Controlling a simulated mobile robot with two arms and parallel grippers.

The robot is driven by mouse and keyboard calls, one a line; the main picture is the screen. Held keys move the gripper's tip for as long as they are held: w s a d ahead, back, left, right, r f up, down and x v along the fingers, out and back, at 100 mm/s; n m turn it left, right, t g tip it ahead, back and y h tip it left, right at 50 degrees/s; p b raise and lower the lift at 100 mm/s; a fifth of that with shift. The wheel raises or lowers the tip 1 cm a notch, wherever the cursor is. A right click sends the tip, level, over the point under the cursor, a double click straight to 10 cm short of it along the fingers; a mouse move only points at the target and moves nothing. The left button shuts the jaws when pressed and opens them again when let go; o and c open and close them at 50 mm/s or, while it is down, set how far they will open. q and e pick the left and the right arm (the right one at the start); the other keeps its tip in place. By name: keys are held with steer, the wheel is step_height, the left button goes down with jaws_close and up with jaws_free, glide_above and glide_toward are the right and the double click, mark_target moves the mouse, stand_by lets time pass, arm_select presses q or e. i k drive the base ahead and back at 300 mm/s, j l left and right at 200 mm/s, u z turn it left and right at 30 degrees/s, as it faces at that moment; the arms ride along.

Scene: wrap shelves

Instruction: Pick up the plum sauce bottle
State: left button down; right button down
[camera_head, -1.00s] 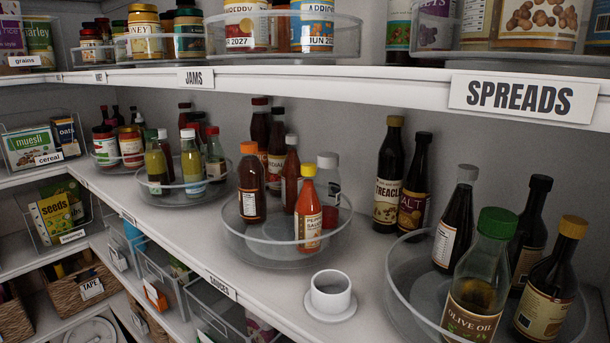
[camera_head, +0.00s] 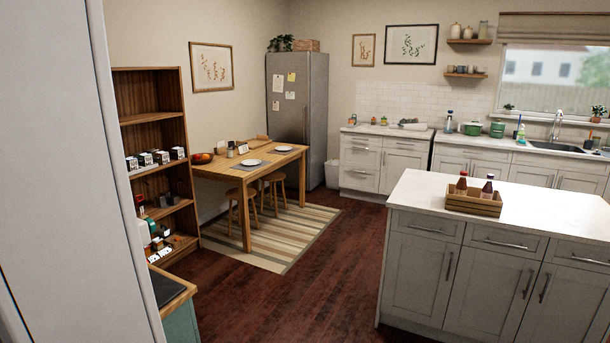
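No bottle in the head view can be read as plum sauce from here. Two dark sauce bottles, the left one with a red cap (camera_head: 461,184) and the right one with a dark top (camera_head: 487,189), stand upright in a wooden crate (camera_head: 473,205) on the kitchen island. Their labels are too small to read. Neither of my grippers is in view.
The white-topped island (camera_head: 540,210) stands at the right. A wooden table (camera_head: 272,163) with stools is on a striped rug (camera_head: 275,238) at the middle left. A wooden shelf unit (camera_head: 150,110) is at the left. Dark floor (camera_head: 330,270) between rug and island is clear.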

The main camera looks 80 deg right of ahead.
mark_target(487, 192)
steer(key=z, duration=3.85)
steer(key=i+u, duration=0.1)
steer(key=u, duration=0.55)
steer(key=i+l+u, duration=0.4)
steer(key=l, duration=0.2)
steer(key=i+l+u, duration=0.1)
steer(key=l+u, duration=0.15)
steer(key=i+l+u, duration=0.2)
steer(key=l, duration=0.2)
steer(key=k+j, duration=0.05)
steer(key=k, duration=0.05)
